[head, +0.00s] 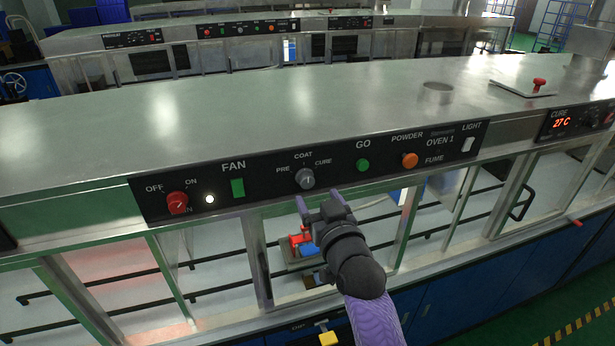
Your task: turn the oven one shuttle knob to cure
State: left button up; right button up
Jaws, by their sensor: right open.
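The oven one panel (260,193) runs along the front of the steel bench. The grey shuttle knob (305,179) sits on it, with PRE to its left, COAT above and CURE to its right. The knob's pointer appears near upright, towards COAT, but is too small to be sure. My right gripper (318,197) is open just below the knob, its fingertips pointing up at the panel's lower edge. It appears apart from the knob and holds nothing. My left gripper is not in view.
A red knob (177,203), green FAN switch (238,188), green GO button (363,165), orange POWDER button (410,160) and white LIGHT switch (468,144) share the panel. Red and blue items (301,241) lie behind the glass below.

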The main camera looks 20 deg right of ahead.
aim_at(308, 184)
jog(key=w, duration=0.5)
jog(key=shift+w+a, duration=0.2)
jog(key=shift+w, duration=0.15)
grip_shut()
grip_release()
jog(key=shift+s, duration=0.1)
jog(key=s, duration=0.9)
jog(key=shift+s+d, duration=0.15)
jog(key=shift+s, duration=0.25)
